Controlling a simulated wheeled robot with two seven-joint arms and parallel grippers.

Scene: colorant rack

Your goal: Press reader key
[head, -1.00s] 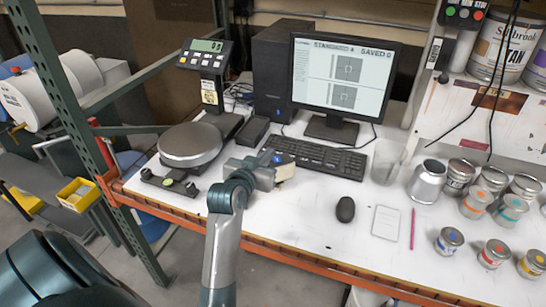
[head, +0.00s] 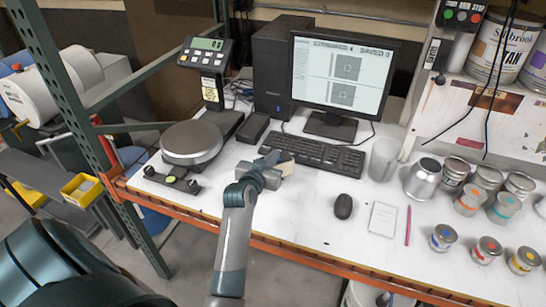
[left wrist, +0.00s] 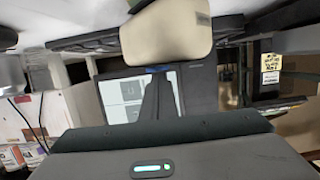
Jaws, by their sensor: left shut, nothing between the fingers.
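The small cream reader (head: 286,168) sits on the white table in front of the keyboard, partly hidden by my left gripper (head: 270,158) in the head view. In the left wrist view its cream body (left wrist: 166,32) fills the top middle. The shut dark fingers (left wrist: 158,98) point up at it, with a little blue showing between their tips and the body. I cannot tell whether the fingers touch the key, as the key itself is not clearly visible. The monitor (head: 342,78) shows two grey patch pictures and a "SAVED 0" heading. My right gripper is not in view.
The keyboard (head: 325,156) lies behind the reader. A balance (head: 190,144) stands left, a mouse (head: 343,206) and a card (head: 383,219) right. Several colorant tins and a glass beaker (head: 383,160) stand farther right. The orange front beam (head: 310,254) edges the table.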

